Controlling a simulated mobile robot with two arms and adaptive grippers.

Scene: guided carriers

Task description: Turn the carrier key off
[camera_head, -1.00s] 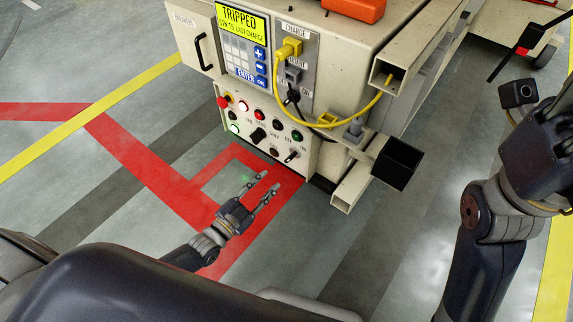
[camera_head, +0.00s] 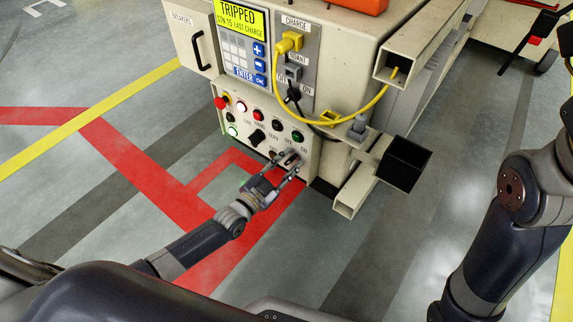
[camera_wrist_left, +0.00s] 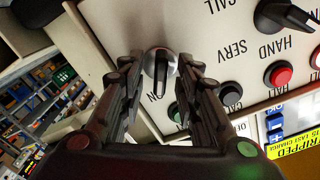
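The carrier (camera_head: 345,60) is a beige cabinet with a control panel low on its front. The key switch, a round silver knob with a dark grip (camera_wrist_left: 160,64), sits at the panel's lower right corner, beside the letters "ON" in the left wrist view. My left gripper (camera_head: 284,166) is at this switch, its fingers open on either side of it. In the left wrist view the left gripper (camera_wrist_left: 160,75) has the switch between its fingertips, with gaps visible. Whether the fingers touch it is unclear. My right arm shows at the right edge of the head view; its gripper is out of view.
A red push button (camera_wrist_left: 278,74), a black selector (camera_wrist_left: 285,16) and a green button (camera_wrist_left: 175,112) are close to the switch. A yellow cable (camera_head: 350,118) hangs in front of the cabinet. A black-ended beam (camera_head: 403,163) juts out at the right.

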